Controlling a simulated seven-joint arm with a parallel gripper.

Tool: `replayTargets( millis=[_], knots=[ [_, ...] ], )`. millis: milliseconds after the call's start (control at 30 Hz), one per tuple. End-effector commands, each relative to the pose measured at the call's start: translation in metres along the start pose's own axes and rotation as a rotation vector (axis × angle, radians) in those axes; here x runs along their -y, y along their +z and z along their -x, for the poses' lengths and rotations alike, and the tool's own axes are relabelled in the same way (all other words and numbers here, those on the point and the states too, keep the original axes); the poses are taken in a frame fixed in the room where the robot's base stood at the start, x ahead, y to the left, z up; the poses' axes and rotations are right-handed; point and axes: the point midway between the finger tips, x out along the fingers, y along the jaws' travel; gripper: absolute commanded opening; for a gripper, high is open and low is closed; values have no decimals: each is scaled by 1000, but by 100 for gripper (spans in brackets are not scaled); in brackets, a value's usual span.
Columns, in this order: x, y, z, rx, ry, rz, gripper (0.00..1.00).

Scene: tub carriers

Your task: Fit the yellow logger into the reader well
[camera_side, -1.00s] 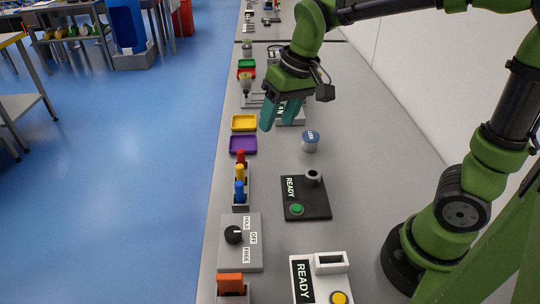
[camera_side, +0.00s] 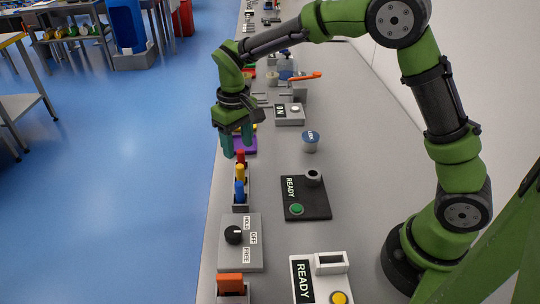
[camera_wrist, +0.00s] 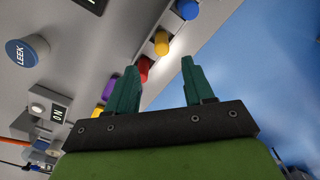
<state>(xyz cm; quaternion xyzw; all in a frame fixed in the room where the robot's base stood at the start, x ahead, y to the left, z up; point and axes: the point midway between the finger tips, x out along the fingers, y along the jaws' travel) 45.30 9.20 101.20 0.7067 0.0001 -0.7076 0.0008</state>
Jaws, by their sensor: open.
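The yellow logger (camera_side: 240,173) stands upright in a grey rack (camera_side: 241,206) between a red logger (camera_side: 240,158) and a blue logger (camera_side: 239,191). In the wrist view the yellow logger (camera_wrist: 161,42) lies beyond my fingertips, with the red one (camera_wrist: 144,68) close to the left finger. My gripper (camera_side: 237,147) is open and empty, pointing down above the rack's far end, by the red logger. A black reader (camera_side: 305,202) marked READY has a round well (camera_side: 313,177) and a green button. The well's inside is hard to see.
A white unit (camera_side: 306,259) marked READY with a rectangular opening stands in front. A grey dial box (camera_side: 240,256) and an orange block (camera_side: 230,284) are near the left edge. A LEEK tub (camera_side: 310,140) stands behind the reader. Bench between is clear.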

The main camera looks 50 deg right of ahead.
Motion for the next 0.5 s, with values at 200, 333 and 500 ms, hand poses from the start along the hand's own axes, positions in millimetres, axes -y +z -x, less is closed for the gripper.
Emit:
replayTargets(
  millis=[200, 333, 500],
  knots=[
    [0, 0, -27, 0, -1, 0, 52],
    [1, 1, -35, 2, -1, -1, 52],
    [4, 5, -61, 3, 0, 0, 52]
  ],
)
